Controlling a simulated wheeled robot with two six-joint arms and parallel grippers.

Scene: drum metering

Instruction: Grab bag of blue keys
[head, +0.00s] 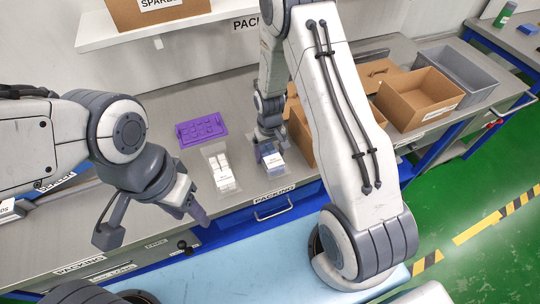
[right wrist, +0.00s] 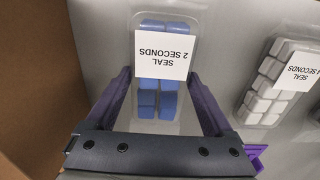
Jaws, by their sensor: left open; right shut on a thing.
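The bag of blue keys (right wrist: 158,99) is a clear pouch with blue blocks and a white label reading "SEAL 2 SECONDS". My right gripper (right wrist: 159,76) is shut on it, with one finger along each side. In the head view the bag (head: 271,161) lies near the bench's front edge, partly hidden by my right gripper (head: 267,147). I cannot tell whether it is lifted off the bench. My left gripper (head: 190,207) is open and empty, in front of the bench edge at the left.
A bag of white keys (head: 223,176) lies just left of the blue one. A purple plate (head: 202,130) lies behind it. A cardboard box (head: 300,140) stands close to the right of my right gripper; another open box (head: 415,98) and a grey bin (head: 462,75) are further right.

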